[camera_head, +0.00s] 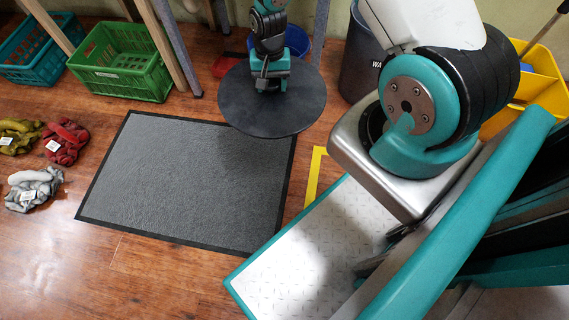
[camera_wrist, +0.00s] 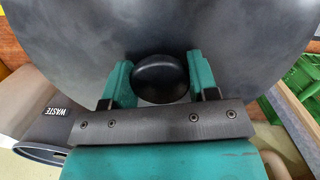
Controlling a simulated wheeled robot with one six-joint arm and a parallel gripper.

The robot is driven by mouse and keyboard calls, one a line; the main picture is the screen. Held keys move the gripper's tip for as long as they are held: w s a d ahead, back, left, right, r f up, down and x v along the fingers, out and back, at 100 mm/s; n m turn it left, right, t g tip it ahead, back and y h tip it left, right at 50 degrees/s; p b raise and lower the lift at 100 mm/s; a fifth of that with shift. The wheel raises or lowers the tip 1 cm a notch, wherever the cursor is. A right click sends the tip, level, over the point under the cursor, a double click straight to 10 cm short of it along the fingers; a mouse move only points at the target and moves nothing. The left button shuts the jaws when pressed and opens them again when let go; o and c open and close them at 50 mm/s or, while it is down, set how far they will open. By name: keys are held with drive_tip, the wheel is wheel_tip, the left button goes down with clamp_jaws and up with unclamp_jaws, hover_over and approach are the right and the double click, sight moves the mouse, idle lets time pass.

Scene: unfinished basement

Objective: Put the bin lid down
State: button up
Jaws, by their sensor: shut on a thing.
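The bin lid (camera_head: 262,112) is a round, dark grey disc. It also fills the upper part of the wrist view (camera_wrist: 72,48). My gripper (camera_head: 267,84) is shut on the lid's black knob (camera_wrist: 160,79), with one teal finger on each side of it. In the head view the lid appears roughly level and overlaps the far right corner of the grey floor mat (camera_head: 190,180). Its height above the floor is hard to tell. The dark waste bin (camera_head: 362,68) stands to the right of the lid, partly hidden by my arm. Its "WASTE" lettering shows in the wrist view (camera_wrist: 52,118).
Green (camera_head: 122,62) and teal (camera_head: 36,48) crates stand at the back left. Gloves (camera_head: 35,187) lie at the left. A blue bucket (camera_head: 297,40) and a red item (camera_head: 229,64) are behind the lid. A yellow bucket (camera_head: 541,62) is at right. The mat's visible surface is clear.

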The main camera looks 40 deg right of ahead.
drive_tip(key=shift+s+d+f+m+b, duration=0.5)
drive_tip(key=shift+f+b, duration=2.05)
drive_tip(key=shift+f, duration=3.2)
drive_tip(key=shift+s+d+f+m+b, duration=0.1)
drive_tip(key=shift+s+f+m+b, duration=0.7)
drive_tip(key=shift+f+b, duration=3.4)
drive_tip(key=shift+s+d+f+m+b, duration=0.25)
drive_tip(key=shift+f+m+b, duration=0.8)
drive_tip(key=shift+f, duration=6.25)
drive_tip(key=shift+f, duration=0.2)
drive_tip(key=o, duration=1)
drive_tip(key=shift+r, duration=0.1)
